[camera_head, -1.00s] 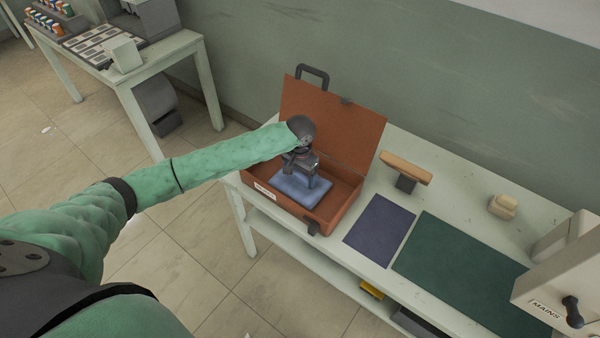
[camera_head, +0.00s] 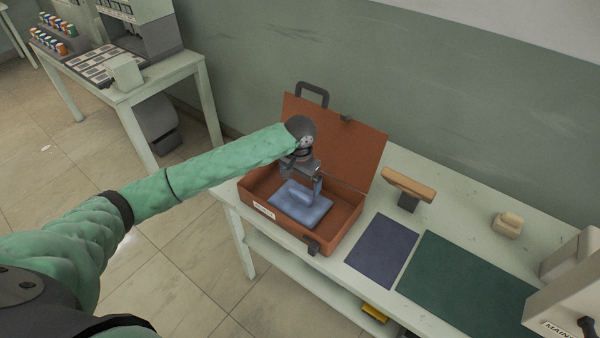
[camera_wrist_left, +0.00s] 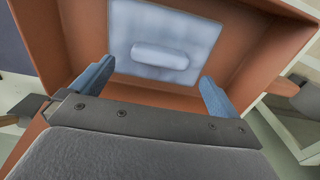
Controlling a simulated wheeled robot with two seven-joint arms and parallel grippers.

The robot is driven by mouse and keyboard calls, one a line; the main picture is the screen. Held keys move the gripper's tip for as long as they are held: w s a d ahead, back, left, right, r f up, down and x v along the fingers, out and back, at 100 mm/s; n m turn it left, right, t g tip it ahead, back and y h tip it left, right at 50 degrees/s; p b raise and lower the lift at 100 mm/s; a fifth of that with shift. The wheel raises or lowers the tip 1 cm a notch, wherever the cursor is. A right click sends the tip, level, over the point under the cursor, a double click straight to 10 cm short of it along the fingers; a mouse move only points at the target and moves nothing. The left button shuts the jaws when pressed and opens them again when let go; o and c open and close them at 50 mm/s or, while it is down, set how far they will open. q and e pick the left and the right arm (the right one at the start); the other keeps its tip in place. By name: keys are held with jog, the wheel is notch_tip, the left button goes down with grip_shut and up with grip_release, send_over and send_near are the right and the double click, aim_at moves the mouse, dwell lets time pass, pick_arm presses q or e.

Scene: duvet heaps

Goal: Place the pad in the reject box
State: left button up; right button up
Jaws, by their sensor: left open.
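The pad (camera_head: 303,209) is light blue and quilted, with a raised roll across its middle. It lies inside the open orange-brown box (camera_head: 345,217), whose lid stands up at the back and whose front carries a white label too small to read. My left gripper (camera_head: 306,184) is above the pad inside the box. In the left wrist view the pad (camera_wrist_left: 165,72) lies beyond the fingertips, and the left gripper (camera_wrist_left: 155,85) is open with nothing between its blue fingers. The pad appears apart from the fingers. My right gripper is not in view.
The box stands at the left end of a pale table. To its right are a purple mat (camera_head: 381,250), a green mat (camera_head: 465,290), a wooden-topped stand (camera_head: 409,186) and a small beige block (camera_head: 508,224). A second table (camera_head: 175,75) with equipment stands at the back left.

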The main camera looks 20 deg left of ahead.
aim_at(300, 193)
pick_arm(q)
notch_tip(300, 193, up, 6)
jog(key=b, duration=0.1)
jog(key=shift+r+b, duration=0.2)
jog(key=shift+b, duration=0.2)
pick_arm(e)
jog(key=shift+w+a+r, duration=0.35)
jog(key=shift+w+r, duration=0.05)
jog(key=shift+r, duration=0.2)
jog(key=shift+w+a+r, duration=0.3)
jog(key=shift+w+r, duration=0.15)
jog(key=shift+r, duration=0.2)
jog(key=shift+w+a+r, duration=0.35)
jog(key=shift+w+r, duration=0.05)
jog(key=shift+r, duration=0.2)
